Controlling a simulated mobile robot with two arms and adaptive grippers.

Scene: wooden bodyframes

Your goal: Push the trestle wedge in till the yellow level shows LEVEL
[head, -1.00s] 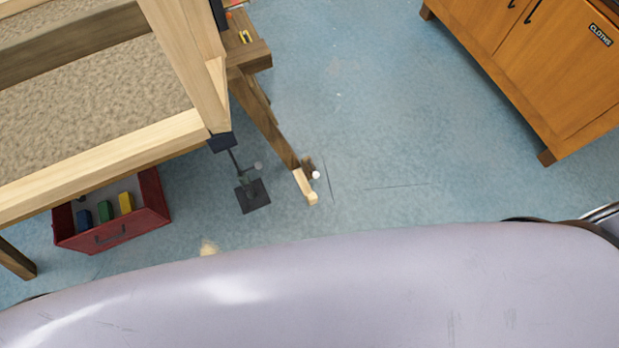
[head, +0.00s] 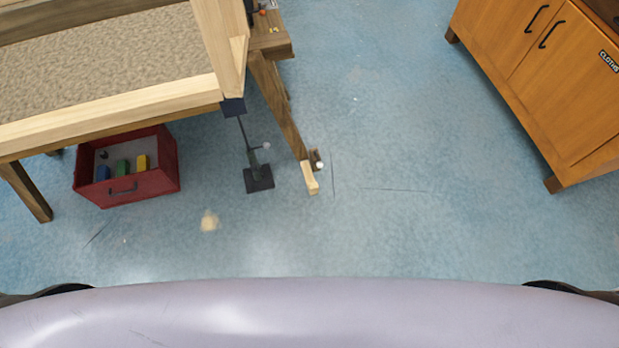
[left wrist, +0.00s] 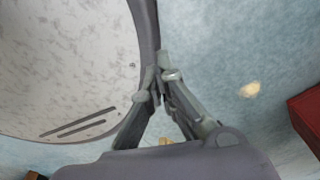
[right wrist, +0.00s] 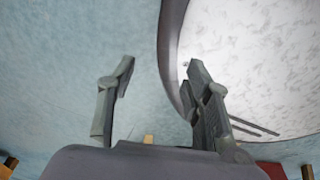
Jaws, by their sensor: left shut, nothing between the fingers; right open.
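The trestle wedge appears to be the pale wooden piece (head: 311,178) on the floor at the foot of the dark trestle leg (head: 277,108) in the head view. A small brown block with a white knob (head: 320,165) sits beside it. A small yellow item (head: 274,30) on the trestle top may be the level; its reading is too small to tell. My left gripper (left wrist: 160,78) is shut and empty in the left wrist view. My right gripper (right wrist: 161,68) is open and empty in the right wrist view. Neither gripper shows in the head view, and both are away from the wedge.
A wooden frame (head: 120,99) with a carpet-like panel spans the upper left. A black screw jack (head: 258,178) stands under its corner, left of the wedge. A red box (head: 150,180) with coloured blocks sits at left. A cabinet (head: 535,90) stands at right. Blue floor between is clear.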

